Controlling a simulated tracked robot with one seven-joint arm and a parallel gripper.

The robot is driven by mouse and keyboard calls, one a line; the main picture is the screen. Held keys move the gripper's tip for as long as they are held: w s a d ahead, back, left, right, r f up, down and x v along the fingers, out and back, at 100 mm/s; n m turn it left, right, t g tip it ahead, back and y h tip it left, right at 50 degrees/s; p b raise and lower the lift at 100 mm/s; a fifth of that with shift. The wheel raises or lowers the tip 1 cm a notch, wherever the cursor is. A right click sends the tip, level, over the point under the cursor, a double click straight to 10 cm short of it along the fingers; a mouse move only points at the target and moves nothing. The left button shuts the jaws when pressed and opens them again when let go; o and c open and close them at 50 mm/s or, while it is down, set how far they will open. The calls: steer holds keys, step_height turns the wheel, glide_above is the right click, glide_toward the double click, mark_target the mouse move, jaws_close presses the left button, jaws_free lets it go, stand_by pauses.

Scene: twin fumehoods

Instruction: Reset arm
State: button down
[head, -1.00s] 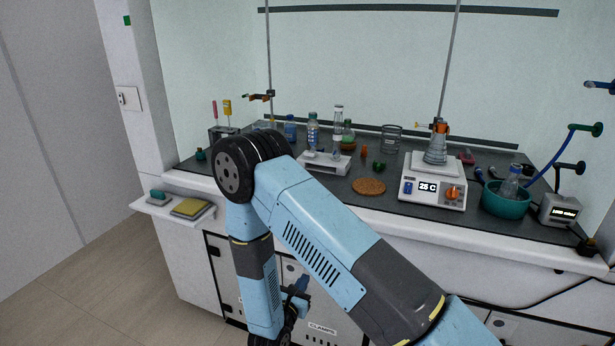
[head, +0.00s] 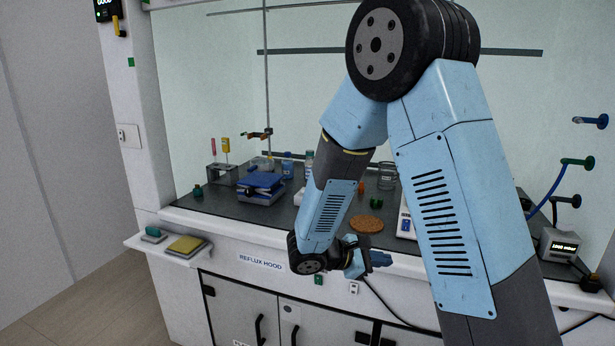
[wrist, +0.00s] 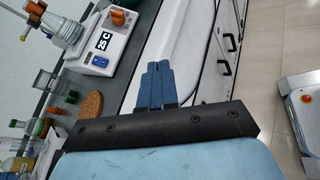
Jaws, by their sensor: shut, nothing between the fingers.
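My gripper (head: 378,261) is in front of the hood bench's front edge, at the end of my folded arm. In the wrist view my gripper (wrist: 155,82) shows its two blue fingers side by side, shut and empty. It points along the white bench front and touches nothing that I can see. My raised arm hides the middle right of the bench in the head view.
A cork ring (head: 366,224) lies near the bench's front edge. The hotplate (wrist: 104,43) carries a flask on the bench. A blue lab jack (head: 261,187) stands at left. A small side shelf (head: 150,246) holds a sponge and pad.

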steer(key=s+d+r+m+g+y, duration=0.4)
steer(key=s+d+r+m+y, duration=0.25)
steer(key=s+r+m, duration=0.45)
steer(key=s+a+r+m+t+y, duration=0.1)
steer(key=s+r+m+t+y, duration=0.3)
steer(key=s+r+y, duration=0.3)
steer(key=shift+s+r+m+t, duration=0.4)
steer(key=shift+s+r+t, duration=0.5)
steer(key=shift+s, duration=0.65)
